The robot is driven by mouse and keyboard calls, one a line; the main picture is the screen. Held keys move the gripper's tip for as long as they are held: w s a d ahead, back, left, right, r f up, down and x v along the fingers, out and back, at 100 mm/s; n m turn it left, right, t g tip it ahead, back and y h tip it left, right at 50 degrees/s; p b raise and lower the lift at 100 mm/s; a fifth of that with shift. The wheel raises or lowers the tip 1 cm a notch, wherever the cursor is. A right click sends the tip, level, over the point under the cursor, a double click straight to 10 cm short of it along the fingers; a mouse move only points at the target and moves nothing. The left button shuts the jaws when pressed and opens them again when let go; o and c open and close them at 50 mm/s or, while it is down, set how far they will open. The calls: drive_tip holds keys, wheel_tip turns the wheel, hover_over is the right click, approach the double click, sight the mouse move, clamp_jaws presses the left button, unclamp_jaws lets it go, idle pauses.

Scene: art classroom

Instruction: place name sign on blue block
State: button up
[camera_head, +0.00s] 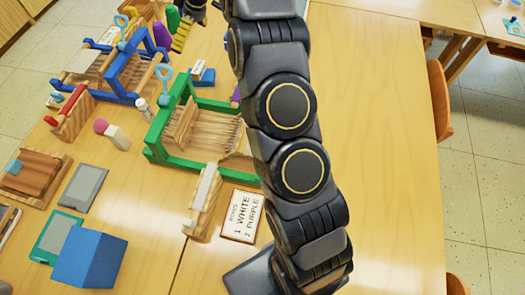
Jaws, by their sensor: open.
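A large blue block (90,258) sits at the front left of the table, against a teal-framed grey panel. A smaller blue block (203,76) with a white part lies near the back, left of my arm. A white card in a wooden frame (241,215), reading "1 WHITE, 2 PURPLE" under a small name line, lies flat left of my arm. Another white card (110,34) shows at the back left, partly hidden. I cannot tell which is the name sign. My gripper (195,7) is open at the top edge, mostly cut off, above a yellow-bristled brush.
A green-framed loom (154,153) and a blue-framed loom (92,94) stand left of my arm. The table right of my arm is clear.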

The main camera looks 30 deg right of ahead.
drive_tip(key=s+a+r+m+g, duration=0.1)
drive_tip(key=s+a+r, duration=0.2)
drive_tip(key=s+r, duration=0.15)
drive_tip(key=s+a+r+m, duration=0.1)
drive_tip(key=s+a+r, duration=0.15)
drive_tip(key=s, duration=0.35)
drive_tip(key=s+r+m+g+h, duration=0.1)
drive_tip(key=s+m+g+h, duration=0.2)
drive_tip(key=s, duration=2.9)
drive_tip(key=m, duration=0.2)
drive_tip(key=shift+m, duration=0.4)
